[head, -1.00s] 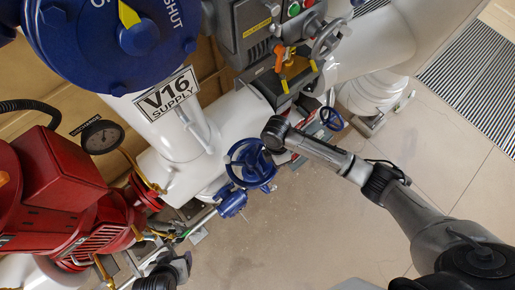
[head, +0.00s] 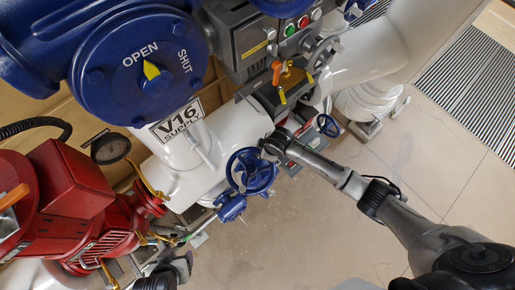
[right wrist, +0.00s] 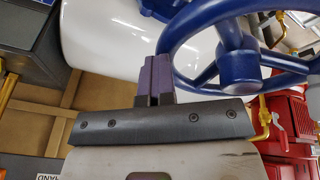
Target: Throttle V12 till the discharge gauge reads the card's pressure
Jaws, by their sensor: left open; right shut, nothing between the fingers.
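A blue handwheel (head: 251,172) stands on a small valve below the white pipe; no V12 label is readable on it. My right gripper (head: 268,147) is at the wheel's upper right edge. In the right wrist view its purple fingers (right wrist: 158,78) are shut with nothing between them, close beside the rim of the blue wheel (right wrist: 228,45); I cannot tell if they touch it. A round gauge (head: 110,148) is above the red pump, its face dark and its reading illegible. My left gripper (head: 183,264) is open at the bottom left. No pressure card can be made out.
A large blue valve (head: 137,65) marked OPEN and SHUT has a V16 SUPPLY plate (head: 177,118). A grey control box (head: 262,45) with buttons and an orange handle is at top. The red pump (head: 70,205) fills the left. Floor (head: 300,235) is clear at lower middle.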

